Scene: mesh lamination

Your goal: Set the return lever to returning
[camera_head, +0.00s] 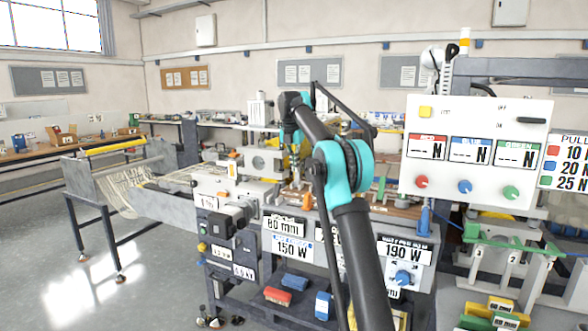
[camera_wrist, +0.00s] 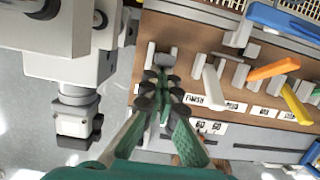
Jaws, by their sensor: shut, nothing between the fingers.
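In the wrist view my gripper (camera_wrist: 160,88) is shut and empty. Its dark fingertips with green pads are over the near left part of a brown panel (camera_wrist: 140,98). A grey knob-like end (camera_wrist: 166,60) shows just beyond the fingertips, very close to them; I cannot tell whether they touch. A pale upright lever (camera_wrist: 196,66) and a longer pale one (camera_wrist: 213,84) stand to the right. I cannot tell which of these is the return lever, nor its setting. In the head view the gripper is small and partly hidden around the machine's top.
An orange lever (camera_wrist: 274,69), a yellow lever (camera_wrist: 296,104) and a blue bar (camera_wrist: 284,20) stand right on the panel. A grey machine block (camera_wrist: 62,30) is close on the left. In the head view a white control board (camera_head: 478,150) stands right of the arm.

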